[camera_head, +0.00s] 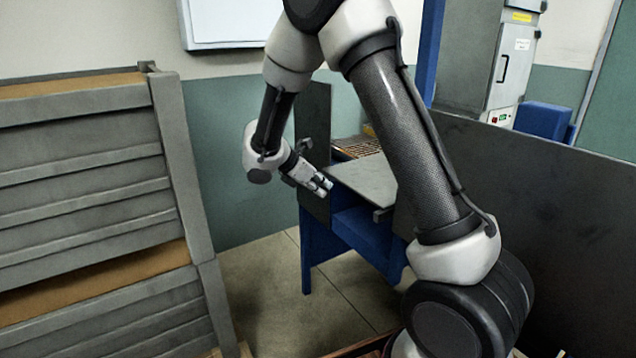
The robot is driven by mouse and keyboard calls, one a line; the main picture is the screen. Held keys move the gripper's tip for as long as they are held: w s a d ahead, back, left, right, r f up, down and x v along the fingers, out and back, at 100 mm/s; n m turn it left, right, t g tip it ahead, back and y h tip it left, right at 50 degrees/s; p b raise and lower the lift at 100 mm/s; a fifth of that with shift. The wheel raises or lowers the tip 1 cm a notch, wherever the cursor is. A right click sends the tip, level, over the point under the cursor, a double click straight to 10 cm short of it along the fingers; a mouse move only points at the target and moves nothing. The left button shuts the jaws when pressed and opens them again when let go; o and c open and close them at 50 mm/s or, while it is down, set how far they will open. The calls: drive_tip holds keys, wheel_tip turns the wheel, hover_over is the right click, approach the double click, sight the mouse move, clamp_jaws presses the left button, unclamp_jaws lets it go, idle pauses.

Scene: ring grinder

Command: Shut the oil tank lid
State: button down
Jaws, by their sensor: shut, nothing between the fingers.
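My gripper (325,184) is shut and empty, in the middle of the camera_head view, pointing down and to the right. It is just left of a flat grey plate (365,182) on a blue stand (356,232); I cannot tell if it touches the plate. A dark grey upright panel (313,105) stands behind my gripper and wrist, which hide part of it. A brown slatted surface (361,147) lies behind the plate. I cannot tell for sure which panel is the oil tank lid. My arm hides the right side of the plate.
A large grey slatted unit with brown shelves (90,170) fills the left. A dark grey wall panel (540,215) stands at right, with a grey cabinet (512,65) behind it. Open tiled floor (265,285) lies between the slatted unit and the blue stand.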

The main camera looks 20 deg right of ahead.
drive_tip(key=w+d+f, duration=0.1)
drive_tip(key=d+f, duration=0.2)
drive_tip(key=d, duration=0.4)
drive_tip(key=shift+w+d+f, duration=0.2)
drive_tip(key=shift+d+f, duration=0.1)
